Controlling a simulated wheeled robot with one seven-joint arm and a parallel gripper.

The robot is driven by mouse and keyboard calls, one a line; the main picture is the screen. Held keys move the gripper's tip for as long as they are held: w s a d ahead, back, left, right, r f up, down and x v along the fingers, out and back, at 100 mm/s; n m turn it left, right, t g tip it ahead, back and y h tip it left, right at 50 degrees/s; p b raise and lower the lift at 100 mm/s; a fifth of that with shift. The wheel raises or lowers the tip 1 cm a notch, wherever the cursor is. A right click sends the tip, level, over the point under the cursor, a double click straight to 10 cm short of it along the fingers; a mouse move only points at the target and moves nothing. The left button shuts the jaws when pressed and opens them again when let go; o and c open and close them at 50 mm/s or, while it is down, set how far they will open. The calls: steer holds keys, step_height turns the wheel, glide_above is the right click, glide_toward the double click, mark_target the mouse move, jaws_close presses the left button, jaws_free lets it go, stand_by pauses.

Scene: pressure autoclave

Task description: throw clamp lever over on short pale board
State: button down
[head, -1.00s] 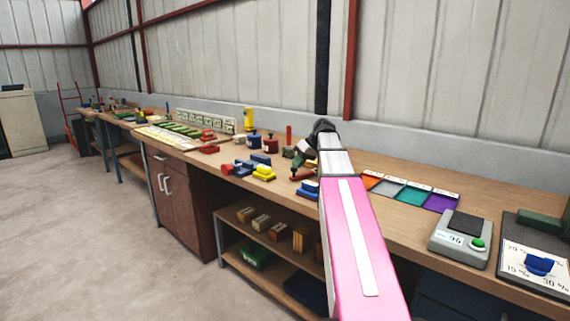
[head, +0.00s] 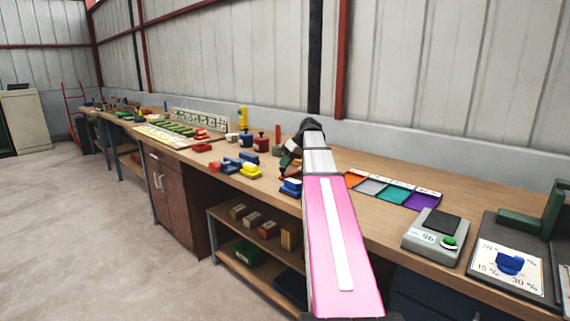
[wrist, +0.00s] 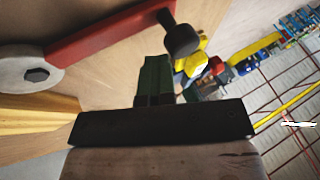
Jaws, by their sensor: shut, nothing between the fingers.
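In the wrist view a red clamp lever (wrist: 110,35) runs from a grey pivot disc with a hex bolt (wrist: 36,76) to a black knob (wrist: 181,38). My gripper (wrist: 156,68) has green fingers closed together, with nothing between them. The fingertips appear just below the knob; whether they touch the lever I cannot tell. A pale wooden piece (wrist: 40,106) lies below the pivot, possibly the short pale board. In the head view my gripper (head: 288,160) is low over the bench, and my arm hides much of the clamp.
Coloured trays (head: 420,202), a scale (head: 435,232) and a dial panel (head: 510,265) stand to the right. A shelf (head: 250,260) with boxes is below. Bare bench lies behind the trays.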

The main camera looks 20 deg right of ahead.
steer(key=shift+s+a+f, duration=0.15)
steer(key=shift+s+a, duration=0.55)
steer(key=shift+a, duration=0.15)
steer(key=shift+w+d, duration=0.1)
steer(key=shift+w, duration=0.55)
steer(key=w, duration=0.2)
steer(key=w+d, duration=0.1)
steer(key=w, duration=0.1)
steer(key=shift+w+r, duration=0.1)
steer(key=shift+r, duration=0.25)
steer(key=w+d+r, duration=0.4)
steer(key=r, duration=0.3)
steer(key=shift+w+d+r, duration=0.2)
steer(key=shift+r, duration=0.2)
steer(key=shift+s, duration=0.1)
